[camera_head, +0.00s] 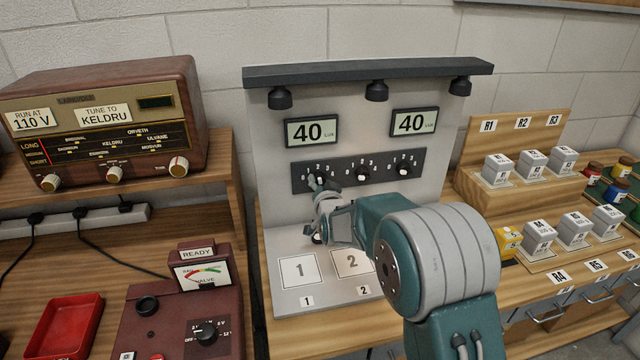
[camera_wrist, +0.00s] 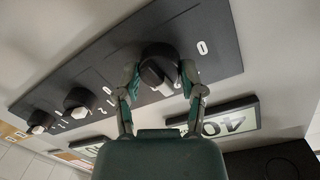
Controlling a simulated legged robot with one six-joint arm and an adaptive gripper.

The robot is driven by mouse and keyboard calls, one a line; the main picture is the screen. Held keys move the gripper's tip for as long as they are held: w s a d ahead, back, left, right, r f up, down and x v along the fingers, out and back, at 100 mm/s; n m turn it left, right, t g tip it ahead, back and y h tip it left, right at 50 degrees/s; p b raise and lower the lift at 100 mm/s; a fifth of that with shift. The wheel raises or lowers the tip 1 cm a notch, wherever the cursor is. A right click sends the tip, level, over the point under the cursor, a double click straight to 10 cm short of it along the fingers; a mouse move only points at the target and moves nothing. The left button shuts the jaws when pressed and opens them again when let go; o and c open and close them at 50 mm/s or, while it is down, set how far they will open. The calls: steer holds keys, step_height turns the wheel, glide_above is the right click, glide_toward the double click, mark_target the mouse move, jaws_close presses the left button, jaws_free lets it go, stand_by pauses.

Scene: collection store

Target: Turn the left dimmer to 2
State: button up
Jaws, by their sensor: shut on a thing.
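The black dimmer panel (camera_head: 380,167) on the upright grey board carries three dimmers in a row, with numbers around them. My gripper (camera_head: 318,184) is at the left dimmer and hides most of it in the head view. In the wrist view my gripper (camera_wrist: 158,80) has a finger on each side of the left dimmer's black knob (camera_wrist: 157,66) and is shut on it. A 0 shows beside this knob; the other numbers around it are hidden, so I cannot tell its setting. The left display (camera_head: 311,131) reads 40 Lux.
The middle dimmer (camera_head: 361,174) and right dimmer (camera_head: 404,170) are close by on the panel. The right display (camera_head: 414,122) also reads 40 Lux. Three lamps hang from the shelf above. Squares 1 and 2 lie below; a radio (camera_head: 105,125) stands left, labelled boxes right.

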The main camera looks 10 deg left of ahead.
steer(key=shift+f+m, duration=0.15)
steer(key=shift+m, duration=0.65)
steer(key=o, duration=1.1)
steer(key=shift+o, duration=0.2)
steer(key=v, duration=1.1)
steer(key=shift+s+d, duration=0.2)
steer(key=shift+s, duration=0.15)
